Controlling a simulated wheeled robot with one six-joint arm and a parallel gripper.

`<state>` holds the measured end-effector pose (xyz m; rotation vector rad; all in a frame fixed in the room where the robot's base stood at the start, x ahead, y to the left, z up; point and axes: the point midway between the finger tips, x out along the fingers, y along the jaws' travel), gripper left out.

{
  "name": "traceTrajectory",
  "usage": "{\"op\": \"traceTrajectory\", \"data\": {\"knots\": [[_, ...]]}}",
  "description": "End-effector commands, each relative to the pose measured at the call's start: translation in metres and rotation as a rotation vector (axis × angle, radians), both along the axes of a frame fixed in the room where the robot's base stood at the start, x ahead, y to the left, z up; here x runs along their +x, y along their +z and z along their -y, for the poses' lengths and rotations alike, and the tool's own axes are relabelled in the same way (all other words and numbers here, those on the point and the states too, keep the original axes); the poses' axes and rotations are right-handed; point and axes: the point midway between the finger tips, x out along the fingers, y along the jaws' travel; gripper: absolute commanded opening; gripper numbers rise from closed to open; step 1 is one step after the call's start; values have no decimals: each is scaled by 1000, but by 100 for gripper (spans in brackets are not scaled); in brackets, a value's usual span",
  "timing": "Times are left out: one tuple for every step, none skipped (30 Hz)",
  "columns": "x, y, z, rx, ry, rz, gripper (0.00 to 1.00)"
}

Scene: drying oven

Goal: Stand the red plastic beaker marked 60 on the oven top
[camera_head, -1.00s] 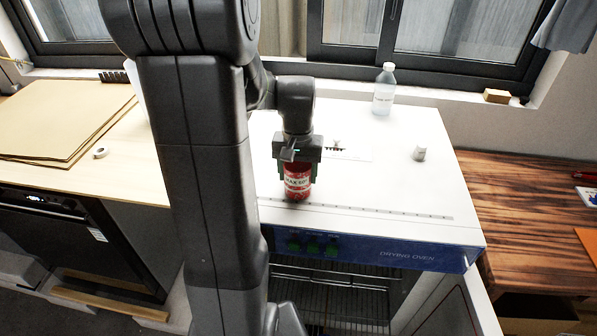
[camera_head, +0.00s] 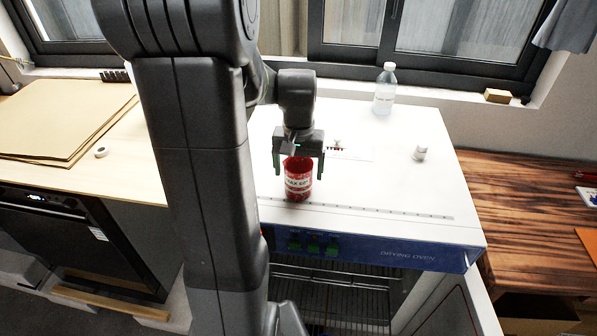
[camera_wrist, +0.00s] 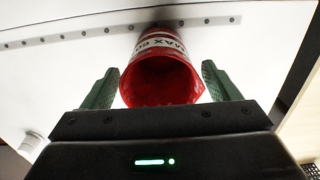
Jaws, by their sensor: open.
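The red beaker (camera_head: 298,181) with a white label reading MAX 60 stands upright on the white oven top (camera_head: 400,185), near its front edge just behind the ruler strip. It also shows in the wrist view (camera_wrist: 160,80), its open mouth facing the camera. My gripper (camera_head: 298,172) is open above and just behind the beaker, with a finger on each side of it. In the wrist view, gaps show between the beaker and both green fingers.
A clear bottle (camera_head: 384,90) stands at the oven top's back edge. A small white container (camera_head: 420,153) stands to the right. The blue control panel (camera_head: 370,250) runs below the front edge. The oven top's right part is mostly clear.

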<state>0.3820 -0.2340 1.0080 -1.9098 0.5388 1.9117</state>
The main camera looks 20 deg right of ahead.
Motion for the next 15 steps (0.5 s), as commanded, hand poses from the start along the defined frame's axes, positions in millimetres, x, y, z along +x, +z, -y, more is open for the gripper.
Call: {"op": "traceTrajectory", "data": {"knots": [[1,11,0,-3,0,6,82],[1,17,0,-3,0,6,82],[1,26,0,-3,0,7,82],[1,34,0,-3,0,7,82],[1,40,0,-3,0,6,82],[1,49,0,-3,0,7,82],[1,56,0,-3,0,6,82],[1,62,0,-2,0,6,82],[1,70,0,-3,0,6,82],[0,75,0,-3,0,4,82],[0,80,0,-3,0,5,82],[1,86,0,-3,0,4,82],[1,90,0,-3,0,4,82],[0,93,0,-2,0,3,82],[0,97,0,-2,0,3,82]]}}
